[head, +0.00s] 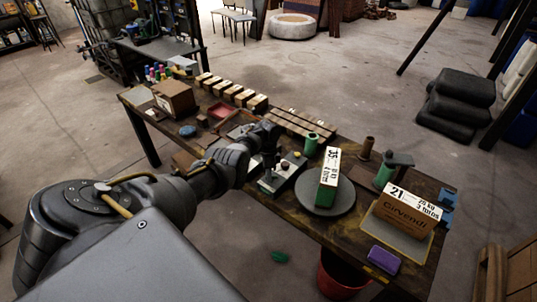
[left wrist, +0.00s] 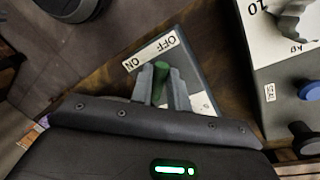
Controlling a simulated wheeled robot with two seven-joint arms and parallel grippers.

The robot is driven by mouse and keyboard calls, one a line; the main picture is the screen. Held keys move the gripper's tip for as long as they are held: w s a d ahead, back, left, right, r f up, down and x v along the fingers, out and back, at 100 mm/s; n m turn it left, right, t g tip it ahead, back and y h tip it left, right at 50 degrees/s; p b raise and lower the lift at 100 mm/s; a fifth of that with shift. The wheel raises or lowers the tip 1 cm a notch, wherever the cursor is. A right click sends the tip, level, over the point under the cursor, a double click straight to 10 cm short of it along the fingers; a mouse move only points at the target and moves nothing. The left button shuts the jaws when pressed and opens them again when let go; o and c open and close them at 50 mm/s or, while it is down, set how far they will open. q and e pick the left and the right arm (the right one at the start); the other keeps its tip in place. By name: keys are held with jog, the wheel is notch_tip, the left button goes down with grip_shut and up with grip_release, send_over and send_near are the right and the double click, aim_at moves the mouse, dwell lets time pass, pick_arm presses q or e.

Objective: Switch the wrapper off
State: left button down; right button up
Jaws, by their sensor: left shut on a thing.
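My left gripper (head: 266,143) reaches over the middle of the workbench. In the left wrist view its two fingers (left wrist: 161,82) are shut on a short green switch lever (left wrist: 161,74), one finger on each side. The lever stands on a small grey plate (left wrist: 201,75) with a white label (left wrist: 151,50) reading OFF at its upper right end and ON at its lower left end. I cannot tell which end the lever leans to. A round grey turntable (head: 313,207) carries an upright green and white box (head: 329,177). My right gripper is not in view.
A grey control box (left wrist: 285,75) with a dial, a blue knob (left wrist: 309,89) and a dark knob stands close to the right of the switch plate. A labelled carton (head: 407,212) and a purple block (head: 384,260) lie at the bench's right end. A red bucket (head: 342,277) stands below.

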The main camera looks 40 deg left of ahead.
pick_arm(q)
jog(key=c, duration=1.4)
grip_release()
jog(key=shift+o, duration=0.2)
notch_tip(320, 180, up, 10)
jog(key=w+a+p, duration=0.1)
jog(key=shift+w+a+r+p, duration=0.2)
jog(key=shift+w+r+p, duration=0.1)
jog(key=shift+p, duration=0.1)
